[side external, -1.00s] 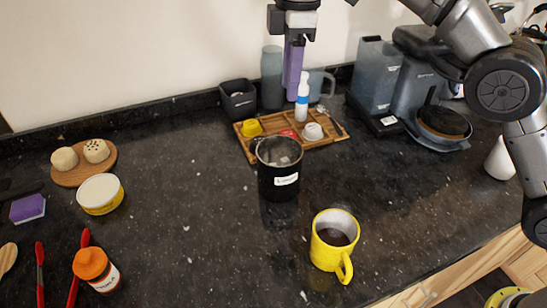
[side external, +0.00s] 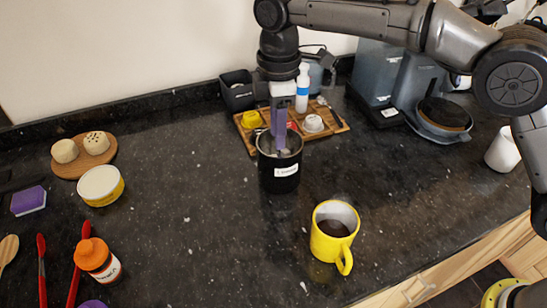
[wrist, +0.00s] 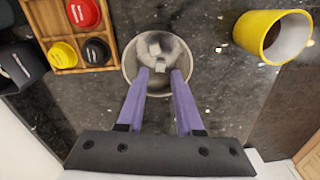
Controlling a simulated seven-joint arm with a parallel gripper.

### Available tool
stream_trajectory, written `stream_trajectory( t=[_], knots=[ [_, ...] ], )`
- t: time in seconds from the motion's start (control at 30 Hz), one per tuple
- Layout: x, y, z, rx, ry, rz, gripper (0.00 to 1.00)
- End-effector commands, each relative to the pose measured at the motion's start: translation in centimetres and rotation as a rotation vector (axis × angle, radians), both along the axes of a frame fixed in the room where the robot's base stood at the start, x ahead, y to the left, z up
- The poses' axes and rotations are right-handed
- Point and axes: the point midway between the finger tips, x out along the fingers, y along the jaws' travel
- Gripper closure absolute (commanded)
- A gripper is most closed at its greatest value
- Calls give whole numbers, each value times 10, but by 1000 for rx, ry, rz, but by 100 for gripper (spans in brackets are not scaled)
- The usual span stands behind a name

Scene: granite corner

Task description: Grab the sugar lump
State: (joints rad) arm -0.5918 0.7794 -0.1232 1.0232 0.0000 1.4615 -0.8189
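The sugar lumps (wrist: 158,46) are small pale cubes on the bottom of a black canister (side external: 279,176) with a white label. The canister's round opening also shows in the wrist view (wrist: 184,52). My gripper (wrist: 161,72) points down at the canister with its two purple fingers apart and nothing between them. In the side view my gripper (side external: 279,146) is at the canister's mouth, with the fingertips partly hidden by the rim. How deep the tips reach is hard to tell.
A wooden tray (side external: 334,127) with capsules and a white-blue bottle (side external: 302,88) stands behind the canister. A yellow mug (side external: 322,245) of dark liquid stands to the front right. A dark box (side external: 237,92) is at the back.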

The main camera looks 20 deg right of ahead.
Motion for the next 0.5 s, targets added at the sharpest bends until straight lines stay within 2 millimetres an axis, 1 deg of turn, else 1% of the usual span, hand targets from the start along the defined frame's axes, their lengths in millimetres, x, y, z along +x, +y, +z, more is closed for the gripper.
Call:
stream_trajectory(
  t=[0.07,0.3,0.4,0.5],
  knots=[
    [-1,1,-7,-2,2,0,65],
    [-1,4,-40,-2,2,0,65],
    [-1,4,-49,-1,1,0,65],
    [-1,4,-52,0,1,0,65]
  ],
)
